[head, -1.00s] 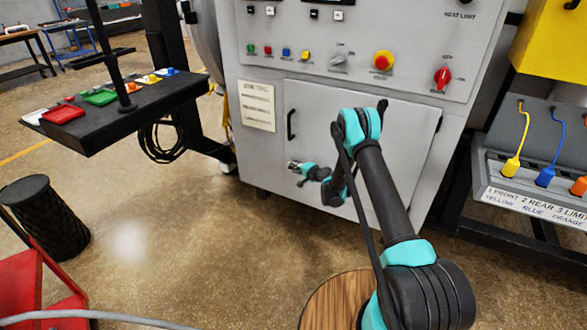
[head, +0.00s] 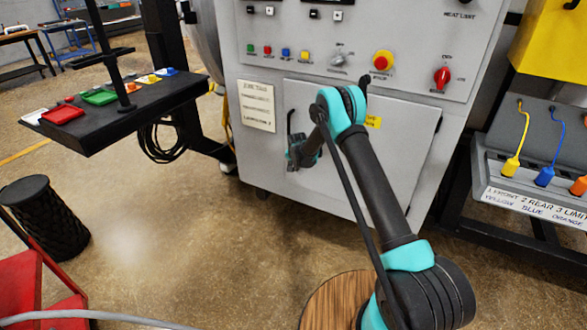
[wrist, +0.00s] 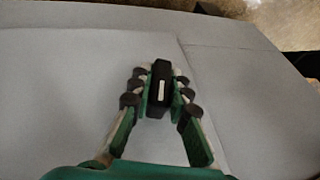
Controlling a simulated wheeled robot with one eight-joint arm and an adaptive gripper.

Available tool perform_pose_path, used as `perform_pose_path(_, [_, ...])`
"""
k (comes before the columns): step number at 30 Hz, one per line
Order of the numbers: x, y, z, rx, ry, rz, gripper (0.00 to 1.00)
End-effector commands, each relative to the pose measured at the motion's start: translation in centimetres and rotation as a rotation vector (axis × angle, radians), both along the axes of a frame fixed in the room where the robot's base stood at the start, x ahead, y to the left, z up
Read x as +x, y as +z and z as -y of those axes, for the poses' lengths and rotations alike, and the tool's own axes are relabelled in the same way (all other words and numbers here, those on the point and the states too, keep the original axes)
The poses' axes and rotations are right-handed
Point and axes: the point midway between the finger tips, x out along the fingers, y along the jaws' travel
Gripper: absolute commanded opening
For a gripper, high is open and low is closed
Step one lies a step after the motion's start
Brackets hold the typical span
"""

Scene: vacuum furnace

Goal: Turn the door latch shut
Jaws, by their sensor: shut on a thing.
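The black door latch (head: 290,122) is on the left side of the grey cabinet door (head: 385,200), near its edge. It stands roughly upright in the head view, and its lower part is hidden by my gripper (head: 293,155). In the wrist view my gripper (wrist: 161,74) has its green and dark fingers on both sides of the black latch (wrist: 159,96) and is shut on it. The door lies flush with the cabinet front, as far as I can see.
A control panel with a red emergency button (head: 382,61) and a red rotary switch (head: 441,77) is above the door. A paper sign (head: 257,106) is left of it. A connector rack (head: 535,165) stands at right, a black tray stand (head: 110,118) at left.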

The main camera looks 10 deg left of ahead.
Motion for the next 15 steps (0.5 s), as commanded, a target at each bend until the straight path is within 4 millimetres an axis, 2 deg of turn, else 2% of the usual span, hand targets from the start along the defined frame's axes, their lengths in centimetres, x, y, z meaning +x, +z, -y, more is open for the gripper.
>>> perform_pose_path(6, [0.05,-0.02,-0.02,-0.146,-0.001,-0.052,0.0])
perform_pose_path(15, [0.02,-0.06,0.07,-0.259,-0.001,-0.094,0.0])
